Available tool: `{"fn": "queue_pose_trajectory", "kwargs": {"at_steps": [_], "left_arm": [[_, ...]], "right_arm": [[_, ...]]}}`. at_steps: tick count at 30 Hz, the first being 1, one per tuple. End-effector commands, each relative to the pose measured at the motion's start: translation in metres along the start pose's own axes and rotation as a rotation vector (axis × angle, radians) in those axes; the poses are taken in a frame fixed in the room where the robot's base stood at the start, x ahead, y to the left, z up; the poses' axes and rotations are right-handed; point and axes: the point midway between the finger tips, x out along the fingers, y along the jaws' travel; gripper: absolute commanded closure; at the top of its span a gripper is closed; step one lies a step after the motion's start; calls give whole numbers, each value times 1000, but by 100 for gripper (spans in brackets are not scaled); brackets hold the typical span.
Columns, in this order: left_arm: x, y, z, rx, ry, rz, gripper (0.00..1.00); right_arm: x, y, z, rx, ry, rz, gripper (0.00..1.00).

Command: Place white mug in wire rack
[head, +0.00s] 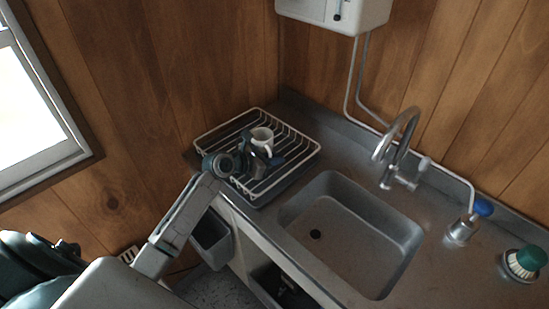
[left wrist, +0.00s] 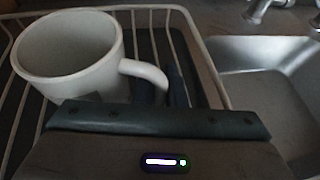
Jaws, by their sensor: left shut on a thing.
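The white mug (head: 262,136) is upright over the wire rack (head: 311,149), near the rack's middle in the head view. My left gripper (head: 262,152) reaches in from the left and is shut on the mug at its handle side. In the left wrist view the mug (left wrist: 68,52) stands at the left, with its handle (left wrist: 148,72) pointing toward my left gripper (left wrist: 158,98). The wire rack (left wrist: 205,55) runs behind and below it. Whether the mug's base touches the wires is hidden. My right gripper is not in view.
A steel sink (head: 345,235) lies right of the rack, with a curved tap (head: 404,130) behind it. A green-topped brush (head: 525,262) and a blue-topped bottle (head: 465,226) stand further right. A wooden wall rises close behind the rack. A grey bin (head: 211,242) hangs below the counter edge.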

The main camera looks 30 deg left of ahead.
Motion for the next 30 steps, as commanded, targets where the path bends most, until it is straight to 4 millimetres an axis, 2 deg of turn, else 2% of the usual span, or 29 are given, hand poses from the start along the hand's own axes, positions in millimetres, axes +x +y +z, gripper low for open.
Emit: {"fn": "queue_pose_trajectory", "kwargs": {"at_steps": [5,6,9,20,23,30], "left_arm": [[1,0,-1,1,-1,0,100],[1,0,-2,0,0,0,84],[1,0,-2,0,0,0,68],[-4,1,0,2,1,1,68],[-16,1,-2,4,2,2,68],[-61,1,-2,6,4,0,68]], "right_arm": [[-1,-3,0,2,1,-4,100],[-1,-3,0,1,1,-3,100],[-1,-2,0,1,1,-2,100],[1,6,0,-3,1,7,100],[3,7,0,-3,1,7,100],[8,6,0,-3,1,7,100]]}}
